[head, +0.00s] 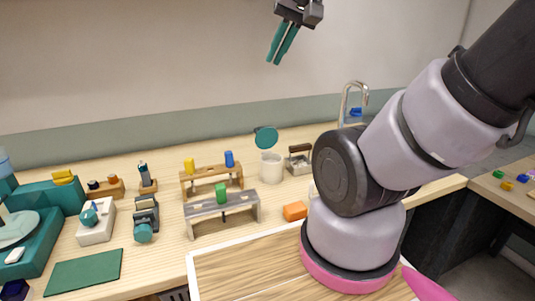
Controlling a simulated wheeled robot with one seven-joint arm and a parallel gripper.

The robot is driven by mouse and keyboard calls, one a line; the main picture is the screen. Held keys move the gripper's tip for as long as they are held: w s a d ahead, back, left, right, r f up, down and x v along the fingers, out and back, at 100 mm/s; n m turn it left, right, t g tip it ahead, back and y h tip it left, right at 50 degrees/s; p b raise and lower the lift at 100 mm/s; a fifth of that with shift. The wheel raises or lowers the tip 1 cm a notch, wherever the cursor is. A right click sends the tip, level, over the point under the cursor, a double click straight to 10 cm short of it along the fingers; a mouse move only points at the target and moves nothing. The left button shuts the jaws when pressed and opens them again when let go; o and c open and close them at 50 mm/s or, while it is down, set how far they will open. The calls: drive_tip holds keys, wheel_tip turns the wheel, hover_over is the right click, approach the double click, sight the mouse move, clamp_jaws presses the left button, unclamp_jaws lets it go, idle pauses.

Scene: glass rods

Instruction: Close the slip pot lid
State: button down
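The slip pot (271,168) is a white cylinder standing upright on the wooden counter, right of the centre. Its teal round lid (266,138) stands raised above the pot's back rim, tilted up, so the pot is open. My gripper (275,62) has two teal fingers pointing down. It is high above the pot in the picture, against the wall, and touches nothing. A narrow gap shows between the fingers, with nothing in it.
Wooden and grey racks (222,213) holding coloured pieces stand left of the pot. An orange block (295,211) lies in front. My arm hides the counter's right part. A faucet (353,98) stands behind.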

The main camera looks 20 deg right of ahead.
drive_tip(key=w+d+n+g, duration=0.1)
drive_tip(key=w+d, duration=0.1)
drive_tip(key=w, duration=0.7)
drive_tip(key=n+g+h, duration=0.2)
hover_over(265, 135)
drive_tip(key=w+a, duration=0.1)
drive_tip(key=w, duration=0.1)
wheel_tip(265, 135, down, 11)
drive_tip(key=w+f, duration=0.2)
drive_tip(key=f, duration=0.6)
drive_tip(key=w+d+f+n+g, duration=0.1)
drive_tip(key=f, duration=0.8)
drive_tip(key=shift+w+d+f, duration=0.15)
drive_tip(key=shift+w+d, duration=0.1)
drive_tip(key=shift+w, duration=0.15)
